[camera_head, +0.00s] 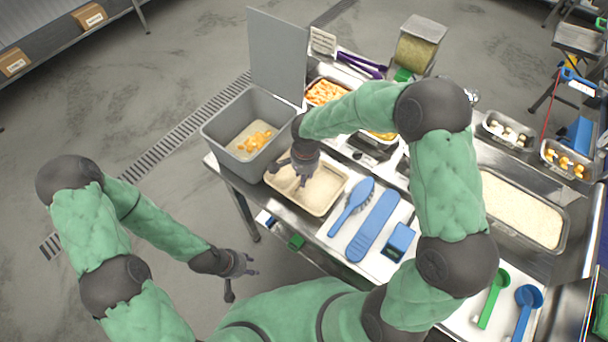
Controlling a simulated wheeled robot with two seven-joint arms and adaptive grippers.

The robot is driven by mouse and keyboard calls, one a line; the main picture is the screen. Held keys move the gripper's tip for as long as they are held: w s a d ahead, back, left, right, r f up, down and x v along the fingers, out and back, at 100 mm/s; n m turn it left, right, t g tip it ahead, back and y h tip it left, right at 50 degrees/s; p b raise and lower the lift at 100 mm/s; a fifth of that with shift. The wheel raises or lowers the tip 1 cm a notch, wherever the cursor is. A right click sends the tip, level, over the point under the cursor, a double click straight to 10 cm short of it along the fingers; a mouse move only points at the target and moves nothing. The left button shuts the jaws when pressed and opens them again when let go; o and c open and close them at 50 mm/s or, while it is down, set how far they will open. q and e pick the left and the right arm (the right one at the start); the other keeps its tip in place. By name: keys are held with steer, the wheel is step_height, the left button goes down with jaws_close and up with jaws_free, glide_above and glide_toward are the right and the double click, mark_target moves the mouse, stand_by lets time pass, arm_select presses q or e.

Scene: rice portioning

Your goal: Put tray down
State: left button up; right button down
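A beige tray (329,206) holding rice rests on the metal table, close to its left edge. My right gripper (290,174) reaches down over the left end of the tray. Its fingers look spread apart, and it hides part of the rice and the tray's far rim. I see nothing clearly held between the fingers. My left gripper (243,277) is open and empty, off the table in front of its left edge.
A grey bin (214,131) with orange pieces stands behind the tray. A blue brush (352,206), a blue paddle (374,226) and a blue block (399,240) lie right of the tray. A large rice pan (566,222) is further right.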

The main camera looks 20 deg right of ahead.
steer(key=shift+f, duration=0.2)
steer(key=c, duration=0.9)
jaws_free()
steer(key=shift+r, duration=0.1)
steer(key=shift+r, duration=0.15)
step_height(320, 180, up, 12)
steer(key=p, duration=0.2)
steer(key=shift+s+d, duration=0.15)
steer(key=shift+s, duration=0.05)
